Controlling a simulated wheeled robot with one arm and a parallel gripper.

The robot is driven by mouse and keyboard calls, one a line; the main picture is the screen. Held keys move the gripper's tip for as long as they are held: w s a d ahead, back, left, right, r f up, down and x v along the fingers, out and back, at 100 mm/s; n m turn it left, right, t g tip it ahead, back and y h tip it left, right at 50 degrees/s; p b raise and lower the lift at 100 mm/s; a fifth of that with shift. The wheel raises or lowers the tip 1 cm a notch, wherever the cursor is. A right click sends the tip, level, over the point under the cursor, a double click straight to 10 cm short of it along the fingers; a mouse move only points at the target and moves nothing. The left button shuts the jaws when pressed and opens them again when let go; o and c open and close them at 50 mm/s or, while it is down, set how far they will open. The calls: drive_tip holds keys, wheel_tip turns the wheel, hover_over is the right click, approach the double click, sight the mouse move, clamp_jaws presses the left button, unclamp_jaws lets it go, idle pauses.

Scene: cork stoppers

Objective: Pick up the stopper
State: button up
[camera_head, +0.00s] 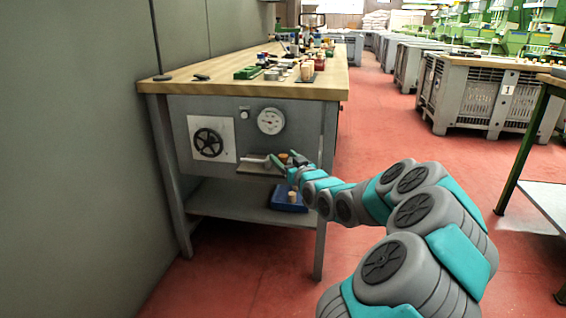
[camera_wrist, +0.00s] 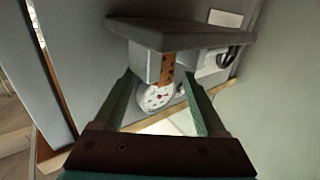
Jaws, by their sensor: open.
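A brown speckled cork stopper (camera_wrist: 167,70) shows in the wrist view, against the small grey shelf (camera_wrist: 180,34) and next to a pale grey block. This view looks upside down. My gripper (camera_wrist: 159,77) is open, with one green finger on each side of the stopper. I see a gap on both sides, and the stopper is not clamped. In the head view my gripper (camera_head: 286,160) is at the shelf (camera_head: 255,169) on the bench front, and the stopper (camera_head: 284,157) shows small and orange-brown between the fingers. Its lower part is hard to see.
The workbench (camera_head: 210,83) carries several small items and corks. A round gauge (camera_head: 270,121) and a black handwheel (camera_head: 208,142) sit on its front panel. A blue tray (camera_head: 286,205) with a cork stands on the lower shelf, below my gripper.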

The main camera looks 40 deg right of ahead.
drive_tip(key=shift+w+d+r, duration=0.1)
drive_tip(key=shift+w+d, duration=0.1)
drive_tip(key=shift+w, duration=0.5)
clamp_jaws()
